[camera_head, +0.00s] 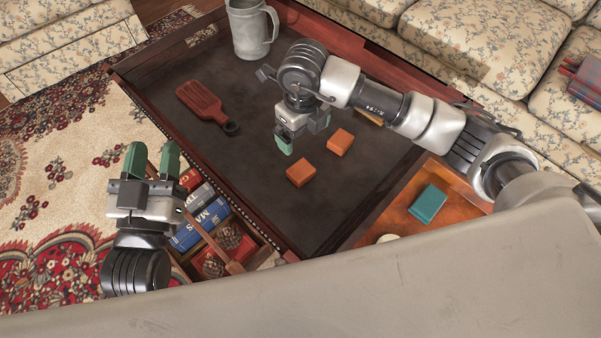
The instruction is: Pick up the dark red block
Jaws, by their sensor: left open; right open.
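I cannot make out a dark red block. Two orange blocks lie on the dark tabletop: one orange block (301,173) nearer and another orange block (340,142) further right. My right gripper (300,141) is open, pointing down just above and left of these blocks, with nothing between its fingers. My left gripper (152,155) is open and empty at the left, over the patterned rug beside the table. A teal block (428,204) lies in the orange-brown wooden section at the right. My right arm hides part of the table's far right side.
A dark red slotted paddle (201,101) and a grey metal mug (250,30) are on the table (262,108). Books, including a blue book (200,224), fill an open compartment near my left gripper. Floral sofas stand behind.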

